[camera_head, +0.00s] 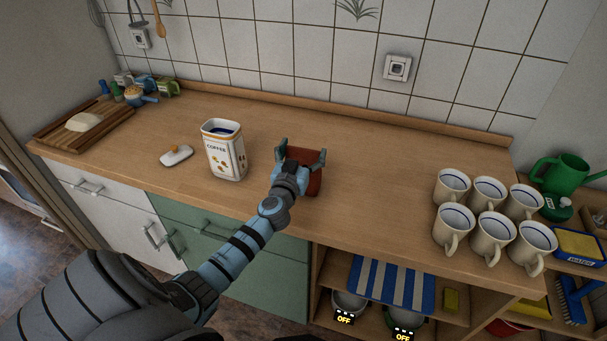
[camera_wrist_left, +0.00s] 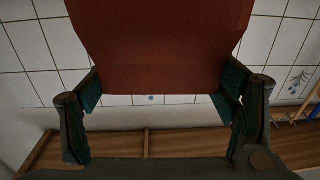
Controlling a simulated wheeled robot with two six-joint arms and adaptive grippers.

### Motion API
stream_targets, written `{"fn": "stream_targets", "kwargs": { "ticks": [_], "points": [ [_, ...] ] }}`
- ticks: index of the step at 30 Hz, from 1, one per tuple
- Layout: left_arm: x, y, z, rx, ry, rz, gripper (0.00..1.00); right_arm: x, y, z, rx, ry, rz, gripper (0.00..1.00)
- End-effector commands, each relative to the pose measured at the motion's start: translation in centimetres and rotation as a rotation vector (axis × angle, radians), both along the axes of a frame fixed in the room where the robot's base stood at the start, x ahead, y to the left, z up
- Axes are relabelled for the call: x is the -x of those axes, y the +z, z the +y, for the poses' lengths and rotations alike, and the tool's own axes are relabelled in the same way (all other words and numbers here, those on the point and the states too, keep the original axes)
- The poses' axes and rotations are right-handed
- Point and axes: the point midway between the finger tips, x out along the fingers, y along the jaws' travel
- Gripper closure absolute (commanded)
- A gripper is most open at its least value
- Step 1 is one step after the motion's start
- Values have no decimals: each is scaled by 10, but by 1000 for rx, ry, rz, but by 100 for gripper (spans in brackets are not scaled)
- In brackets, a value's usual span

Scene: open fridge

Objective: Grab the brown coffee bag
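The brown coffee bag (camera_head: 314,182) is reddish brown and stands on the wooden counter, partly hidden behind my left gripper and wrist. In the left wrist view, the bag (camera_wrist_left: 160,45) fills the upper middle as a plain surface. My left gripper (camera_head: 301,157) has its fingers spread wide, one on each side of the bag. In the left wrist view, the fingers (camera_wrist_left: 160,100) lie close to the bag's side edges. I cannot tell whether the pads touch it. My right gripper does not show.
A white coffee canister (camera_head: 224,158) stands left of the bag, with its lid (camera_head: 176,156) lying beside it. Several mugs (camera_head: 487,194) stand at the right. A cutting board (camera_head: 85,125) lies at the far left. The counter between bag and mugs is clear.

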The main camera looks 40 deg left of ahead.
Motion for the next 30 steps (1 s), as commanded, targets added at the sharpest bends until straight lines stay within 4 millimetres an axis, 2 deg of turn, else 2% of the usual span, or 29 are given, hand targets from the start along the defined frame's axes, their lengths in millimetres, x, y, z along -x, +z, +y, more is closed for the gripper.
{"fn": "stream_targets", "kwargs": {
  "ticks": [1,4,11,16,20,24,26,30],
  "points": [
    [0,0,0,0,0,0,53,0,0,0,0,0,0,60],
    [0,0,0,0,0,0,68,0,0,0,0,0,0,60],
    [0,1,0,0,0,-1,68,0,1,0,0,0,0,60],
    [0,18,0,-2,0,-2,68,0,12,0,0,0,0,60],
    [0,52,0,-2,-1,-5,68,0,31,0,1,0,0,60],
    [0,107,0,-2,-2,-7,68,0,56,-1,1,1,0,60],
    [0,130,0,-3,-3,-6,68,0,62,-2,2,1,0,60],
    [0,170,0,-4,-1,-8,68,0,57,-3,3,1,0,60]
  ]
}}
